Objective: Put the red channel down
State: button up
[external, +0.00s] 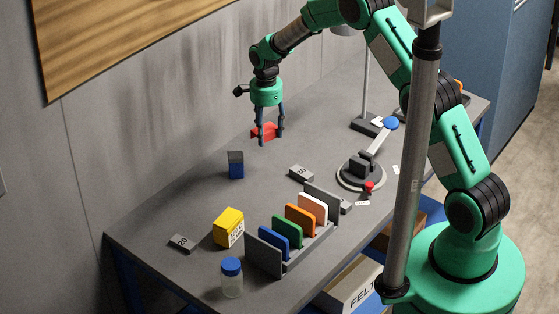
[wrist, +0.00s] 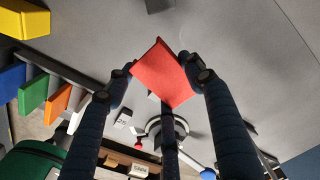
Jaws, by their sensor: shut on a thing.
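The red channel (external: 264,132) is held between the fingers of my gripper (external: 269,137), over the back part of the grey table. In the wrist view the red channel (wrist: 163,73) sits between the fingertips of my gripper (wrist: 160,75), its red face toward the camera and tilted. The fingers are shut on it. In the external view the fingers hide part of the channel. I cannot tell exactly how high it is above the table.
The table (external: 205,205) is bare around the gripper. A dark blue-grey block (external: 236,165), a yellow box (external: 229,228), a rack of coloured plates (external: 290,262), a blue-capped jar (external: 232,278) and a round clamp fixture (external: 361,172) stand nearer. The wall is behind.

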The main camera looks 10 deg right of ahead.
jog(key=s+a+n, duration=0.1)
jog(key=s+a, duration=0.3)
jog(key=a, duration=0.7)
jog(key=n+p, duration=0.1)
jog(key=n, duration=0.1)
send_over(198, 207)
notch_tip(198, 207, down, 4)
jog(key=shift+f, duration=0.5)
jog(key=shift+f, duration=2.95)
jog(key=shift+f+p, duration=0.4)
jog(key=shift+f, duration=1.65)
jog(key=shift+f, duration=0.2)
